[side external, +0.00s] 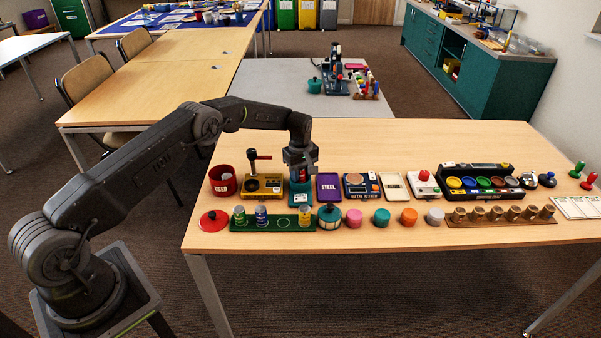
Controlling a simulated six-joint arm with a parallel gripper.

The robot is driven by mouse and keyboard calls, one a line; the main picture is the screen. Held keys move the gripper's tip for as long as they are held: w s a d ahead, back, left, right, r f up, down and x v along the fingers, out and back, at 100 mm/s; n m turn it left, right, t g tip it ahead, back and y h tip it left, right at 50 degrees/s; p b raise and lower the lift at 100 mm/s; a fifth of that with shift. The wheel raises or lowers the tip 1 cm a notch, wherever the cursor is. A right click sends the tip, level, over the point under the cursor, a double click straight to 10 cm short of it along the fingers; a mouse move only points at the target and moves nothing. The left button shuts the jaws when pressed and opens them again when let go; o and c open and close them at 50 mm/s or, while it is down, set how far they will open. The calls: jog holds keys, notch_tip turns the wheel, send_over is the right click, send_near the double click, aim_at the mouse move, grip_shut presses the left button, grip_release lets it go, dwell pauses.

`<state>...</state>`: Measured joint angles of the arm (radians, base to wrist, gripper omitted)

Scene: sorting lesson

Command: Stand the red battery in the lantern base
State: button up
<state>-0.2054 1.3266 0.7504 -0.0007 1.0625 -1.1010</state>
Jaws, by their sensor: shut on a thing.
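My gripper (299,166) is above the teal lantern base (300,198) in the side external view. It points straight down and is shut on the red battery (301,174). Only a small part of the battery shows between the fingers. The battery looks upright, right at the top of the lantern base. I cannot tell how far inside the base it is or whether it rests there. The lantern base stands upright on the table, with a white label on its front.
A green rack (271,224) in front holds several batteries and one empty ring. A red USED bin (223,181) and yellow tester (262,186) stand left. A purple STEEL box (328,187) is close right. The table's right front (480,237) is clear.

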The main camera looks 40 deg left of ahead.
jog(key=shift+s, duration=0.1)
dwell(0.7)
jog(key=shift+r, duration=0.6)
dwell(0.4)
jog(key=shift+f, duration=1)
dwell(0.4)
jog(key=shift+r, duration=0.25)
jog(key=shift+r, duration=0.65)
jog(key=shift+f, duration=0.8)
dwell(0.5)
